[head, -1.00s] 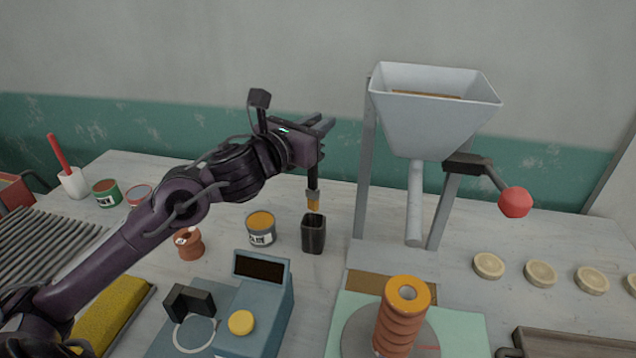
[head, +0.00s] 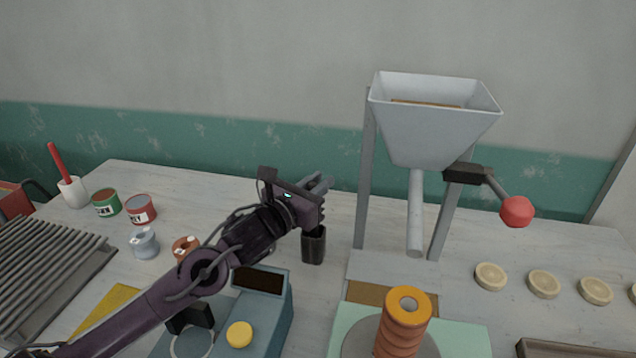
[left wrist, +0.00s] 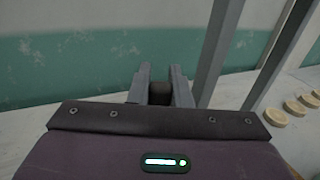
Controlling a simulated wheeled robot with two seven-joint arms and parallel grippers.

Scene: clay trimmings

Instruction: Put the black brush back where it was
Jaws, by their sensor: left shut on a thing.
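My left gripper (head: 318,185) is shut on the black brush, above the dark cup (head: 313,248). In the left wrist view, the dark end of the brush (left wrist: 160,93) shows between the two fingers of the left gripper (left wrist: 160,82). In the head view the brush is mostly hidden by my gripper. Its lower end, with the bristles, is out of sight, apparently down inside the cup. The cup stands upright on the table, and its rim is partly covered by the gripper. My right gripper is not in view.
A hopper (head: 430,115) on grey legs stands just right of the cup, with a red-knobbed lever (head: 516,211). A blue device (head: 262,300) is in front. Paint tins (head: 141,208) and a white pot (head: 73,192) stand left. Pale discs (head: 543,284) lie right.

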